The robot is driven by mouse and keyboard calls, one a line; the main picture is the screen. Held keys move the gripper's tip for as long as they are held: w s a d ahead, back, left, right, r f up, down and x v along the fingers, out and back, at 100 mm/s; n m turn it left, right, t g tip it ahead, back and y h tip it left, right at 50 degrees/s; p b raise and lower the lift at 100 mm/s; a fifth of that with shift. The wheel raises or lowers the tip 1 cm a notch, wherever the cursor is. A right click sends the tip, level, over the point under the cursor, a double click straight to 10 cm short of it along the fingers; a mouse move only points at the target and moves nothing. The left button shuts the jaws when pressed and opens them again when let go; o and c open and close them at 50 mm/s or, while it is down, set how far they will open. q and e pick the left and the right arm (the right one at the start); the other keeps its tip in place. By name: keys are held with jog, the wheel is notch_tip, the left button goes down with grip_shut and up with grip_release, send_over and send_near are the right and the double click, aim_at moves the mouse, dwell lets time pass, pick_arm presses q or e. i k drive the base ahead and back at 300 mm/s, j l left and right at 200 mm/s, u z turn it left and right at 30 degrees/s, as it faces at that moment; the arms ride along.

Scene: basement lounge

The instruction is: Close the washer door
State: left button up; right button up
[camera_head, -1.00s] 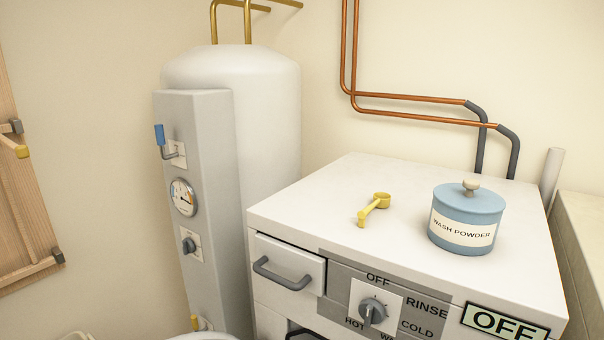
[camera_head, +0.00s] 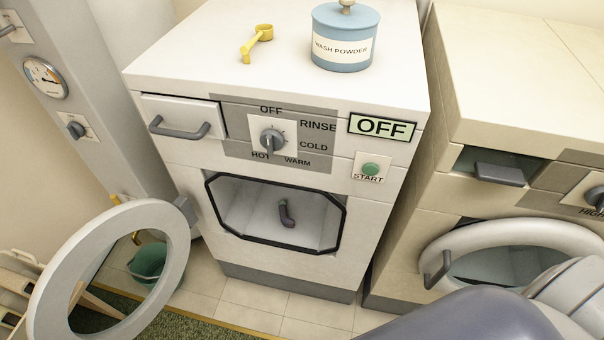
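The washer (camera_head: 180,186) stands in the middle of the view, with an "OFF" display and a control dial. Its round, white-framed door (camera_head: 172,225) is swung wide open to the left on a hinge at the left of the opening. The washer opening (camera_head: 240,205) is dark-rimmed, and a small dark curved piece (camera_head: 286,213) shows inside it. A large grey-purple rounded part of my own body fills the lower right. Neither gripper shows in this view.
A blue wash powder jar (camera_head: 345,40) and a yellow scoop (camera_head: 256,43) rest on the washer top. A second machine (camera_head: 480,125) with a closed round door (camera_head: 510,232) stands to the right. A green bucket (camera_head: 148,264) is on the floor behind the open door.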

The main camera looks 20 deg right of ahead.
aim_at(47, 318)
jog(key=j+u, duration=0.1)
jog(key=u, duration=1.2)
